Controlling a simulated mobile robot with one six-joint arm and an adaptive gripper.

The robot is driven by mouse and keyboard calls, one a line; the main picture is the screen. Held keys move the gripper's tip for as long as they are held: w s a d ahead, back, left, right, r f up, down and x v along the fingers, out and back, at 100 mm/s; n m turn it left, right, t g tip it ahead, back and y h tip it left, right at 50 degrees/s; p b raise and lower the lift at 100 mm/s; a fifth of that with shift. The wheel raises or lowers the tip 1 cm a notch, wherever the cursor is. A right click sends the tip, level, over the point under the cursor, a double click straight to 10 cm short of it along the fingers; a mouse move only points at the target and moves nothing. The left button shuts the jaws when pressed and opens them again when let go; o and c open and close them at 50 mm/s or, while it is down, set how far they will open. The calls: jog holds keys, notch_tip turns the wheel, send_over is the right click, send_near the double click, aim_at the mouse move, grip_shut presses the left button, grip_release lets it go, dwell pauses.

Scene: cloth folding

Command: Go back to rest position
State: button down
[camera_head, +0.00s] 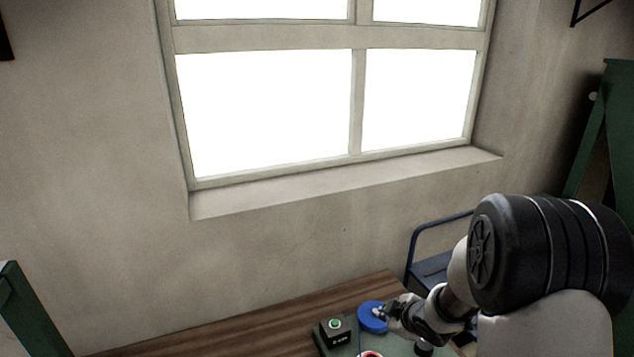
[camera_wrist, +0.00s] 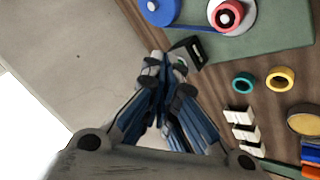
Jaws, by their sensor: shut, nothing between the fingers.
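My gripper (camera_head: 384,312) is above the wooden table in the lower right of the head view, close to a blue disc in the picture. In the wrist view my gripper (camera_wrist: 163,62) has its fingers together at the tips, with nothing held. The fingertips appear beside a small black box (camera_wrist: 188,49); I cannot tell the height between them. My arm reaches in from the right in the head view. No cloth shows in either view.
The wooden table (camera_head: 240,333) stands against the wall. A green board (camera_wrist: 275,30) carries the blue disc (camera_wrist: 159,9) and a red-and-white disc (camera_wrist: 229,16). A teal ring (camera_wrist: 242,82), yellow ring (camera_wrist: 280,79) and several white blocks (camera_wrist: 239,115) lie nearby. A blue cart (camera_head: 430,265) stands behind.

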jog(key=s+d+r+m+h+b, duration=0.35)
jog(key=s+r+m, duration=0.35)
jog(key=s+r, duration=0.5)
jog(key=s+a+m+g+y+b, duration=0.1)
jog(key=s+a+m+b, duration=0.1)
jog(key=s, duration=0.9)
jog(key=s+a+r+m+g+b, duration=0.1)
jog(key=s+a, duration=0.4)
jog(key=s, duration=0.6)
jog(key=m+g+b, duration=0.1)
jog(key=m, duration=0.1)
jog(key=shift+a+m+g+y, duration=0.25)
jog(key=shift+m+g+y, duration=0.05)
jog(key=shift+m+y, duration=0.1)
